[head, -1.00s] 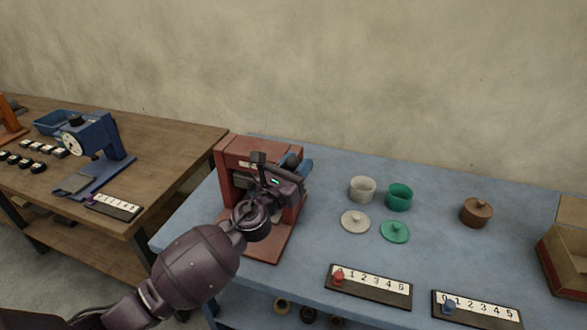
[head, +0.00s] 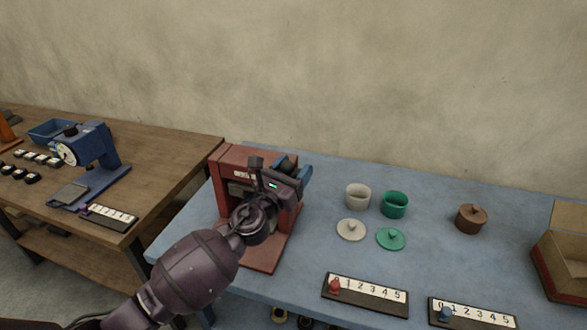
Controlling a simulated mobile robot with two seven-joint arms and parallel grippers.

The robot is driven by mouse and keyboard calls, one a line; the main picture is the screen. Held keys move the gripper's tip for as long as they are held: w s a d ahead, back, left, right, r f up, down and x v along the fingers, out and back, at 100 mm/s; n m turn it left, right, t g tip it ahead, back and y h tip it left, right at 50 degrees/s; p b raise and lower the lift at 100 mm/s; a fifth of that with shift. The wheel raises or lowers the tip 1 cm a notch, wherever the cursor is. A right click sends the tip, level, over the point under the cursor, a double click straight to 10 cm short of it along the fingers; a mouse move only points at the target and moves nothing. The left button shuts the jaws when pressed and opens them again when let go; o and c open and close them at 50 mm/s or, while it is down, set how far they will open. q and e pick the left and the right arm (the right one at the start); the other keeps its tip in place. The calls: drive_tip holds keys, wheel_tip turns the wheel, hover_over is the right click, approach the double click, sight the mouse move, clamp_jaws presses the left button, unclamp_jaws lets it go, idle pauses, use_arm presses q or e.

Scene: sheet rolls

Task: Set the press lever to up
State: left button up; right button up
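The red press (head: 243,157) stands at the left end of the blue table. My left gripper (head: 288,172) is at the upper right side of the press. Its arm and wrist cover much of the press front. A blue part that looks like the lever handle (head: 305,172) shows just beyond the gripper at the press's right side. The fingertips are hidden or too small to tell whether they are shut on it. My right gripper is not in view.
The blue table (head: 300,235) holds a grey pot (head: 357,196), a green pot (head: 395,204), their lids, and a brown lidded pot (head: 471,219). Two number strips (head: 365,294) lie at the front edge. A box (head: 560,262) stands at right. A wooden table (head: 165,160) with a blue device (head: 92,150) is left.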

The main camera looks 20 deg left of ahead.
use_arm(q)
drive_tip(key=shift+s, duration=0.1)
drive_tip(key=shift+s+a+f, duration=0.15)
drive_tip(key=shift+s+a, duration=0.05)
drive_tip(key=shift+s, duration=0.15)
drive_tip(key=b+v, duration=0.1)
drive_tip(key=v, duration=0.9)
drive_tip(key=shift+b, duration=0.4)
